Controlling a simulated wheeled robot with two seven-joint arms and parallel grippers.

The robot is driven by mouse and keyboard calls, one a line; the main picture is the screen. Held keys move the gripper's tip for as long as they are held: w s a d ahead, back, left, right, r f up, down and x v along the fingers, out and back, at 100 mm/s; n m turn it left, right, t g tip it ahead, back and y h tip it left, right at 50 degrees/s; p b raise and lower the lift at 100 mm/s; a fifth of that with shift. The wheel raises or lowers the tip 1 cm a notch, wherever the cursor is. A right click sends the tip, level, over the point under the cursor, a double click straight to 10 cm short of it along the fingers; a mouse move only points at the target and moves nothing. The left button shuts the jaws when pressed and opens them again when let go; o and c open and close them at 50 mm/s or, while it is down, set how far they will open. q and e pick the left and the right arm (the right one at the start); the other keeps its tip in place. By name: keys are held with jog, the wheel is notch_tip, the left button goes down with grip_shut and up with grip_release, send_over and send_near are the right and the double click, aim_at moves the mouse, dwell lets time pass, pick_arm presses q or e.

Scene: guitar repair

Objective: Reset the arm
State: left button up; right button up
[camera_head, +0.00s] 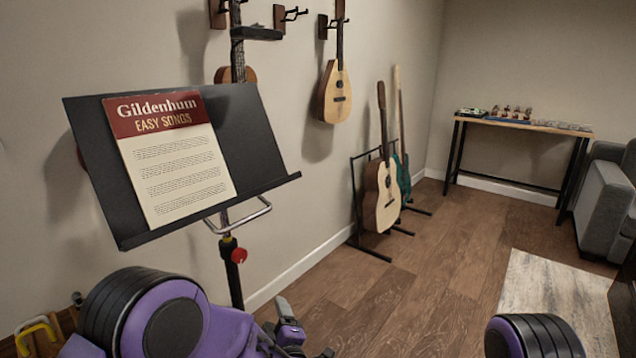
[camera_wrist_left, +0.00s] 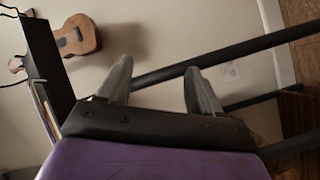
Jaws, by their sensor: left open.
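My left arm (camera_head: 170,315) comes in at the bottom left, in front of the music stand. My left gripper (camera_head: 304,330) is low at the bottom middle, to the right of the stand's pole, with its fingers apart. In the left wrist view the two grey fingers of the gripper (camera_wrist_left: 160,82) stand apart with nothing between them. Part of my right arm (camera_head: 535,337) shows at the bottom right edge. My right gripper is out of view.
A black music stand (camera_head: 252,140) holds a songbook (camera_head: 172,160). A guitar (camera_head: 337,92) hangs on the wall. More guitars (camera_head: 382,195) stand on a floor rack. A table (camera_head: 520,124) and grey sofa (camera_head: 603,190) are at the back right. Wooden floor (camera_head: 440,270) is clear ahead.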

pick_arm(q)
jog(key=s+a+f+m+g+h, duration=0.2)
jog(key=s+a+f+m+g, duration=0.4)
jog(key=s+f, duration=0.55)
jog(key=s+a+f+m+g+h, duration=0.2)
jog(key=s+a+f+m, duration=0.2)
jog(key=s+a+f, duration=0.7)
jog(key=s+a+g+y+p, duration=0.1)
jog(key=s+g, duration=0.1)
jog(key=s, duration=0.6)
jog(key=s+a+g+p, duration=0.1)
jog(key=s+a+g, duration=0.15)
jog(key=s, duration=0.55)
notch_tip(320, 180, up, 12)
jog(key=p, duration=1.1)
jog(key=shift+w+d, duration=0.15)
jog(key=shift+d, duration=0.25)
jog(key=shift+r, duration=0.1)
